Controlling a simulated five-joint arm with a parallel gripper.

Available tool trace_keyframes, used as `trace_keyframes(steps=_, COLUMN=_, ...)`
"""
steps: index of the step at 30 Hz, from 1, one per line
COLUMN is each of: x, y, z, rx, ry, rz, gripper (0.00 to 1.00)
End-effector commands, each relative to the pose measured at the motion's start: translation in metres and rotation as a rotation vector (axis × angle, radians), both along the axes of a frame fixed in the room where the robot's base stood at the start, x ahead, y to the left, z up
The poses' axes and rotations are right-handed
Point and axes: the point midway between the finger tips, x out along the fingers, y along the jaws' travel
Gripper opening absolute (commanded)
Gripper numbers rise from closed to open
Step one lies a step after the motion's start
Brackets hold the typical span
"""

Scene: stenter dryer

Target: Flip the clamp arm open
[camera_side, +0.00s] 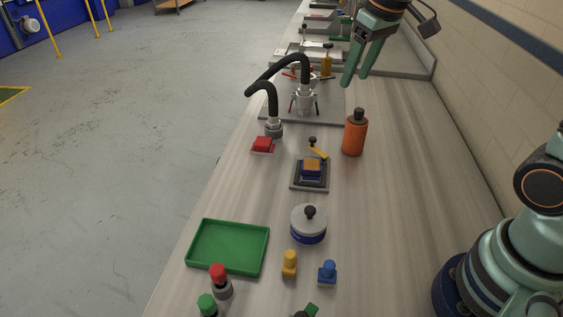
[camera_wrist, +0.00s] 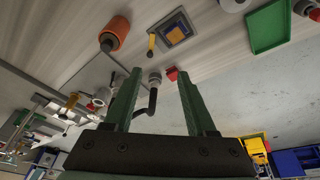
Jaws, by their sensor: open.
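The clamp is a small dark grey plate (camera_side: 310,185) with a blue and orange block (camera_side: 312,168) on it, on the bench in the middle of the side view. Its yellow clamp arm (camera_side: 319,154) with a black knob (camera_side: 312,140) is at the plate's far edge. In the wrist view the clamp plate (camera_wrist: 172,27) is at the top, with the yellow arm (camera_wrist: 151,43) beside its lower left corner. My gripper (camera_side: 354,78) is open and empty, high above the bench, beyond the clamp and to its right. Its fingers (camera_wrist: 160,76) point towards the bench in the wrist view.
An orange bottle (camera_side: 355,135) stands right of the clamp. A black hose (camera_side: 281,73) arches behind it, near a red block (camera_side: 262,144). A round lidded pot (camera_side: 309,224), a green tray (camera_side: 229,247) and several coloured pegs are nearer. A tiled wall bounds the right.

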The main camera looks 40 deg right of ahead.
Motion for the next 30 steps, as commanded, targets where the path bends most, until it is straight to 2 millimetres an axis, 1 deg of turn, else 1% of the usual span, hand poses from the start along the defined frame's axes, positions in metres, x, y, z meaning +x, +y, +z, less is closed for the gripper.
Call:
trace_keyframes(steps=1, x=0.014, y=-0.002, z=-0.005, rx=-0.002, ry=0.027, rz=0.006, gripper=0.56)
trace_keyframes(steps=3, x=0.031, y=-0.005, z=-0.01, rx=-0.005, ry=0.058, rz=0.016, gripper=0.56)
trace_keyframes(steps=8, x=0.069, y=-0.01, z=-0.031, rx=-0.009, ry=0.131, rz=0.042, gripper=0.56)
trace_keyframes(steps=12, x=0.099, y=-0.016, z=-0.057, rx=-0.01, ry=0.192, rz=0.065, gripper=0.56)
trace_keyframes(steps=15, x=0.116, y=-0.02, z=-0.077, rx=-0.009, ry=0.23, rz=0.079, gripper=0.56)
trace_keyframes(steps=18, x=0.127, y=-0.023, z=-0.094, rx=-0.009, ry=0.261, rz=0.091, gripper=0.56)
trace_keyframes(steps=21, x=0.133, y=-0.025, z=-0.105, rx=-0.007, ry=0.281, rz=0.099, gripper=0.56)
trace_keyframes(steps=26, x=0.137, y=-0.026, z=-0.114, rx=-0.007, ry=0.291, rz=0.104, gripper=0.56)
trace_keyframes(steps=30, x=0.137, y=-0.026, z=-0.128, rx=-0.007, ry=0.294, rz=0.104, gripper=0.56)
